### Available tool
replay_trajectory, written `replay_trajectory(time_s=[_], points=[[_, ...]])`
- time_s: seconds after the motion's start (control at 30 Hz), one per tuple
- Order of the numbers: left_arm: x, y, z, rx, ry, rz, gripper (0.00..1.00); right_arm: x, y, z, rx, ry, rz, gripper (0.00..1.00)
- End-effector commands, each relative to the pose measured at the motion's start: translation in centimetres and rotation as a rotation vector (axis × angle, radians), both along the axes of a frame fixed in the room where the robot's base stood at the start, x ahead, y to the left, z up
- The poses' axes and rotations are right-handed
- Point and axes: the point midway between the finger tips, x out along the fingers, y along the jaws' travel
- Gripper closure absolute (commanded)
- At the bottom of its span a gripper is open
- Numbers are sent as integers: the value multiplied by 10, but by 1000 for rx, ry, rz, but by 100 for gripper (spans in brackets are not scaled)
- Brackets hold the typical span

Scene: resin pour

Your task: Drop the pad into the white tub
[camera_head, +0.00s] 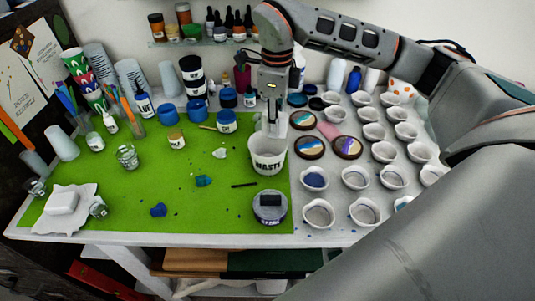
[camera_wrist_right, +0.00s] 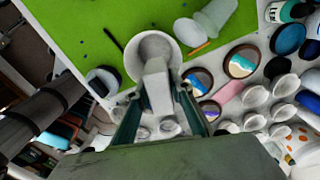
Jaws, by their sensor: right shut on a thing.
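The white tub (camera_head: 267,158), marked WASTE, stands upright on the right part of the green mat. It also shows in the right wrist view (camera_wrist_right: 139,47). My right gripper (camera_head: 271,104) is directly above the tub, pointing down. It is shut on the pad (camera_wrist_right: 157,86), a pale white block between its fingers. The pad's far end overlaps the tub's opening in the right wrist view; I cannot tell how deep it reaches. In the head view the pad (camera_head: 271,125) shows as a pale shape over the rim. My left gripper is not in view.
Round painted coasters (camera_head: 309,148) and several white cups (camera_head: 356,177) fill the right side. Blue pots (camera_head: 197,111) stand behind.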

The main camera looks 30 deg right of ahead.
Motion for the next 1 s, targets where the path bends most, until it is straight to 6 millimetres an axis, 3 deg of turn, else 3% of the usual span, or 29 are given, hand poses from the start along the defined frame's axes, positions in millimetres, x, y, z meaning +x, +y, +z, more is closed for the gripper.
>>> replay_trajectory(time_s=[0.23, 0.27, 0.3, 0.33, 0.77, 1.0], points=[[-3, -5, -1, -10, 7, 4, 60, 0, 0, -1, 0, 0, 0, 99], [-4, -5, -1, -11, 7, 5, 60, 0, 0, -1, 0, 0, 0, 71], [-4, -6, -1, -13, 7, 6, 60, 0, 0, -1, 0, 0, 0, 61], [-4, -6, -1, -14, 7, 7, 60, 0, 0, -1, 0, 0, 0, 59], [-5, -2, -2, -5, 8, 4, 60, 0, 0, 5, 0, 0, -1, 59], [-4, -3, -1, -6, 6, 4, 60, 1, 0, 42, -1, -4, -2, 59]])
